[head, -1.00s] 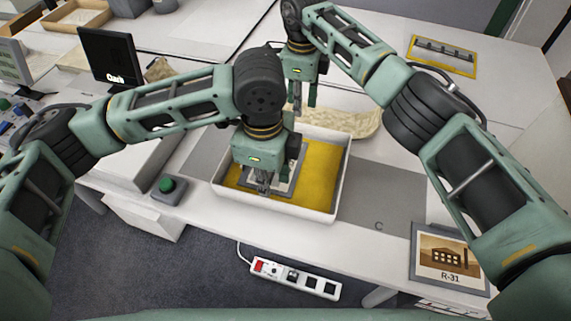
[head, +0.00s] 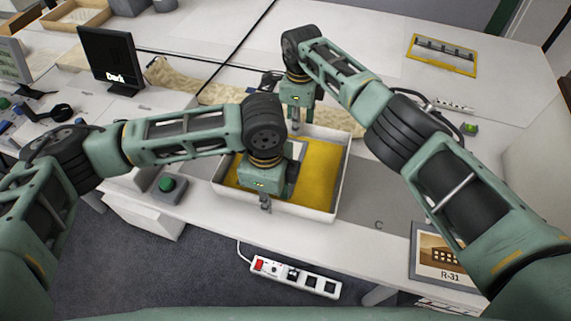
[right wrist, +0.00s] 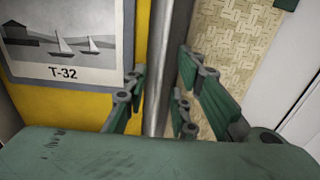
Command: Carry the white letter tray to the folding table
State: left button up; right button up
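The white letter tray (head: 338,193), with a yellow inside, sits on the table. A framed picture labelled T-32 (right wrist: 75,45) lies in it and is mostly hidden behind my left gripper in the head view. My left gripper (head: 265,204) points down at the tray's near wall; its finger opening cannot be made out. My right gripper (head: 296,124) is at the far wall. In the right wrist view its fingers (right wrist: 160,85) are apart, one pair on each side of the tray wall (right wrist: 167,40). Whether they touch it is unclear. I cannot identify the folding table.
A patterned beige strip (head: 225,92) lies behind the tray. A green button box (head: 167,188) stands left of it, and a framed R-31 picture (head: 440,255) is at the right. A power strip (head: 295,276) is below the front edge. Grey tabletop right of the tray is clear.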

pick_arm(q)
jog(key=shift+c, duration=0.4)
pick_arm(e)
jog(key=shift+c, duration=0.4)
pick_arm(q)
grip_shut()
pick_arm(e)
grip_shut()
